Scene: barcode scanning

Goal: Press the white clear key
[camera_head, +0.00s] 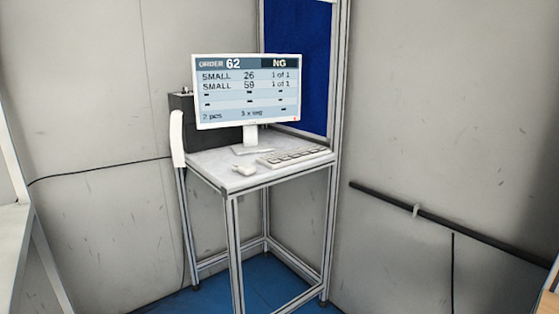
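A keyboard (294,156) lies on the right part of a small white-topped table (215,167) with a metal frame. It is too small to tell a white clear key apart on it. A white monitor (248,92) stands on the table behind the keyboard. Its screen reads "ORDER 62", "NG", and two rows marked "SMALL", each "1 of 1". Neither of my grippers is in the head view.
A white mouse-like object (244,170) lies at the table's front. A dark box (181,104) with a white curved part (177,138) stands at the left. A dark rail (450,223) runs along the right wall. Blue floor shows beneath the table.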

